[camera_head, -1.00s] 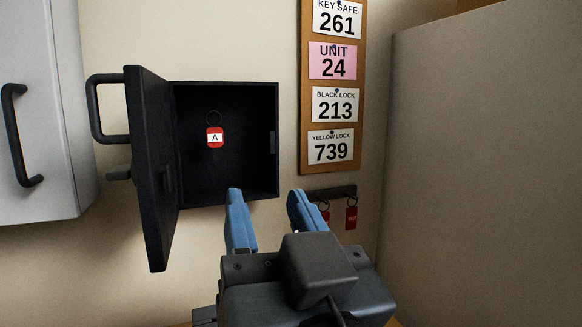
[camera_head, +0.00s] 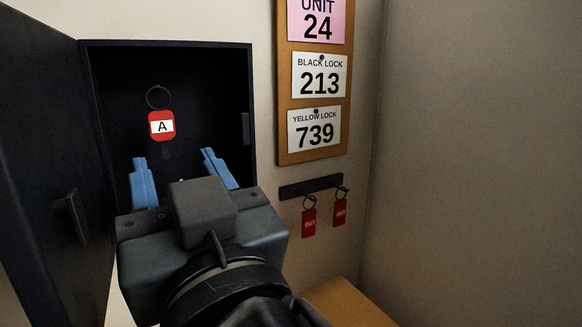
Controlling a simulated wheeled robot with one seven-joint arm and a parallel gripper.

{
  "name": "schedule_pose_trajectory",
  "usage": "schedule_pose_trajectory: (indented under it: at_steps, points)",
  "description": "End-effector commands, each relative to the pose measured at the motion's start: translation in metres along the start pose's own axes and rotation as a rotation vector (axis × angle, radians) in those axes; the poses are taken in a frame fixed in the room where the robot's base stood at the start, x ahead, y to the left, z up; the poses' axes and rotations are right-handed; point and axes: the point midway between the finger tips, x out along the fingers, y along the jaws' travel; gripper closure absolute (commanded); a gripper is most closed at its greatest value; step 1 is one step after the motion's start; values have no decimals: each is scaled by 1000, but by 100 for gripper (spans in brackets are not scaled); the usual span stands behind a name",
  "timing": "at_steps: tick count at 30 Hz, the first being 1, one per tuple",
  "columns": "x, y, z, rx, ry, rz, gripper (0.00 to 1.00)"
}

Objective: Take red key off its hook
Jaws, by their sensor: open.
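A red tag (camera_head: 162,126) with a white band marked A hangs from a ring (camera_head: 158,97) on the back wall of the open black key safe (camera_head: 246,70). The hook behind the ring is hard to make out, and I see no key shape apart from the tag. My gripper (camera_head: 176,160) is open and empty, its two blue fingers pointing into the safe. In the picture the fingertips are just below the tag, one to each side. The fingers appear apart from the tag; the depth between them is hard to judge.
The safe's open door (camera_head: 40,150) stands along the left. A cork board (camera_head: 283,100) with number cards is on the wall to the right. Below it, a dark rack (camera_head: 312,187) holds two red tags (camera_head: 309,222). A wooden surface (camera_head: 345,305) shows at bottom right.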

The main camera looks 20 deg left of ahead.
Motion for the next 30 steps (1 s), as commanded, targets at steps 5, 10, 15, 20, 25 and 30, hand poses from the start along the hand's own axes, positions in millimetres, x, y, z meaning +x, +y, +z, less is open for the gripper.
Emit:
schedule_pose_trajectory:
  at_steps: [5,10,15,20,25,30]
  points:
    - [20,0,-4,-2,0,0,51]
    - [38,0,-3,-3,0,-1,51]
    - [56,-1,-1,1,-1,0,51]
    - [72,0,-1,1,0,0,51]
    - [84,0,-1,0,1,0,51]
    - [90,0,-1,0,1,1,51]
